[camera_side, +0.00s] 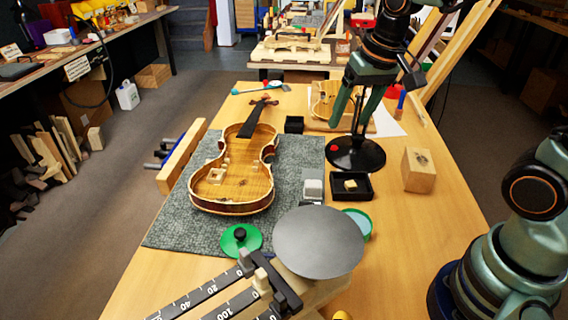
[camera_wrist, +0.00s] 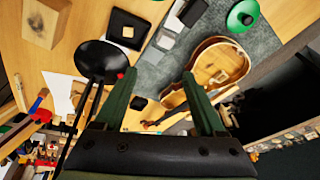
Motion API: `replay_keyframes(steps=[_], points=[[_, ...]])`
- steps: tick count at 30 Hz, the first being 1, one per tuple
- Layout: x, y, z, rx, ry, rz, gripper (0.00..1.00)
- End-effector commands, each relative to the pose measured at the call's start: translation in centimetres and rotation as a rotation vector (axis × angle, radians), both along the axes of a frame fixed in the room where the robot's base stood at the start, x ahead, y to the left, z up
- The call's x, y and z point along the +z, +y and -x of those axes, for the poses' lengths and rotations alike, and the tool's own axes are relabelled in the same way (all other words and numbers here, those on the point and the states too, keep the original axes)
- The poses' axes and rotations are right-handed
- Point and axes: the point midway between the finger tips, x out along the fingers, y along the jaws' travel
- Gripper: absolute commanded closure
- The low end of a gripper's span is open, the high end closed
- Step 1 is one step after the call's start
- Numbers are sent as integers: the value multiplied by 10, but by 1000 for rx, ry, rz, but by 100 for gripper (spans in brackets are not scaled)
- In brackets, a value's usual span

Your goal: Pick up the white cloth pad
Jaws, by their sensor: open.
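A small white pad (camera_side: 313,187), which looks like the cloth pad, lies on a grey patch at the mat's right edge in the side view. In the wrist view a pale grey-white square (camera_wrist: 173,23) among grey squares may be the same pad. My gripper (camera_side: 346,126) is open and empty. It hangs over the back right of the bench, behind the pad and apart from it. Its two fingers also show spread in the wrist view (camera_wrist: 160,82), with the violin body (camera_wrist: 222,64) beyond the right finger.
A black tray (camera_side: 363,194) holding a small cream block is right of the pad. A round black stand (camera_side: 355,160) is beneath my gripper. A wooden block (camera_side: 418,170) stands right. The open violin (camera_side: 233,190) lies on the grey mat (camera_side: 170,232). A grey disc (camera_side: 318,242) is in front.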

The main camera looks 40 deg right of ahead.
Motion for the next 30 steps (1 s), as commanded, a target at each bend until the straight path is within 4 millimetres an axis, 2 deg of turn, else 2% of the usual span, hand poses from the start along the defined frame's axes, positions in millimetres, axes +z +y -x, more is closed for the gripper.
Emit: replay_keyframes(steps=[6,12,22,30], points=[[-38,8,-37,-179,138,-37,28],[-76,14,-60,-323,234,-48,28],[-109,17,-70,-402,282,-48,28],[-153,17,-69,-401,282,-48,28]])
